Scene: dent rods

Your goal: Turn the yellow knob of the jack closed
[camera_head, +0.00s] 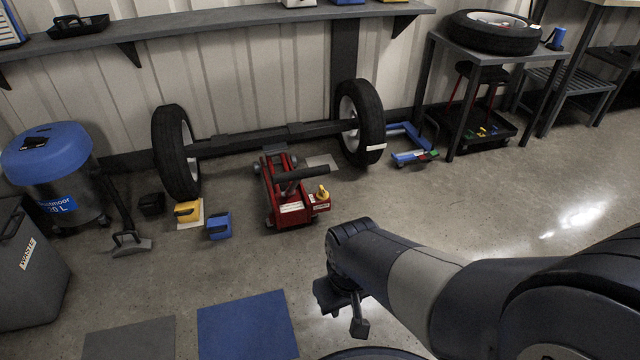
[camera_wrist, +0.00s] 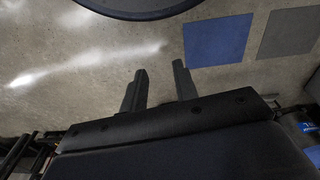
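The red jack (camera_head: 287,190) stands on the concrete floor under the dark axle between two wheels. Its yellow knob (camera_head: 322,193) sits on the right side of the jack's near end. My gripper (camera_head: 345,318) hangs over the floor, nearer to me than the jack and well apart from it. In the wrist view my gripper's two fingers (camera_wrist: 160,78) stand apart with bare floor between them, so it is open and empty. The jack and knob do not show in the wrist view.
A yellow block (camera_head: 187,211) and a blue block (camera_head: 219,226) lie left of the jack. A blue floor mat (camera_head: 247,326) and a grey one lie at the front. The axle (camera_head: 265,138) and wheels stand behind. Floor between my gripper and the jack is clear.

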